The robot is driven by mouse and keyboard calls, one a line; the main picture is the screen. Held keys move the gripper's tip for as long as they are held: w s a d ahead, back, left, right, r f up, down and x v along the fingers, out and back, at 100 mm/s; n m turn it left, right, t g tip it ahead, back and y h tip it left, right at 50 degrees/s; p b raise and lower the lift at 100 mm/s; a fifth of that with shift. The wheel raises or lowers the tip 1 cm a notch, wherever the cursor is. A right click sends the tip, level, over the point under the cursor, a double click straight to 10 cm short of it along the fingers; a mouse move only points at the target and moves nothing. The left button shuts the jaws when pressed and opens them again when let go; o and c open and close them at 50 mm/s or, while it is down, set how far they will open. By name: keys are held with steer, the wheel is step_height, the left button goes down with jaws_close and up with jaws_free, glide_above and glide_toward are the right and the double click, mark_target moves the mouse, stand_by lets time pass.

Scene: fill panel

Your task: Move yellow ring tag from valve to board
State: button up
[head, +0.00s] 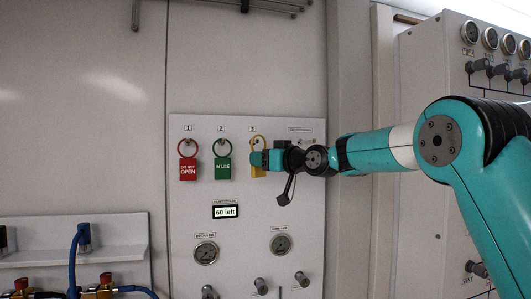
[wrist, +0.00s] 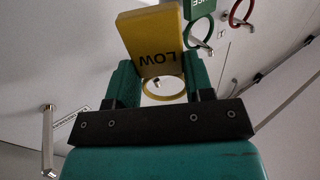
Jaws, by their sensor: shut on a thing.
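The yellow ring tag (head: 257,170) is at position 3 on the white board (head: 185,225) in the head view, with its ring up near the hook. In the wrist view the yellow tag (wrist: 155,32), lettered "LOW", lies between my fingers, and a small peg shows inside its ring's outline; whether the ring rests on the peg I cannot tell. My gripper (head: 262,158) is shut on the tag, reaching in from the right; its green fingers also show in the wrist view (wrist: 160,75). The gripper hides part of the tag in the head view. Which valve is meant is unclear.
A red tag (head: 188,168) and a green tag (head: 223,167) hang left of the yellow one. Gauges, small knobs and a "60 left" display (head: 226,211) sit lower on the board. A gauge cabinet (head: 430,80) stands right. Blue hoses (head: 73,260) are at lower left.

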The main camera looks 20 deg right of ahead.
steer(key=shift+w+f+p, duration=0.2)
steer(key=shift+w+p, duration=0.75)
steer(key=shift+w, duration=0.35)
steer(key=shift+w+f+p, duration=0.2)
steer(key=shift+w+p, duration=0.7)
steer(key=shift+w, duration=0.35)
steer(key=o, duration=1.1)
steer(key=shift+d, duration=0.1)
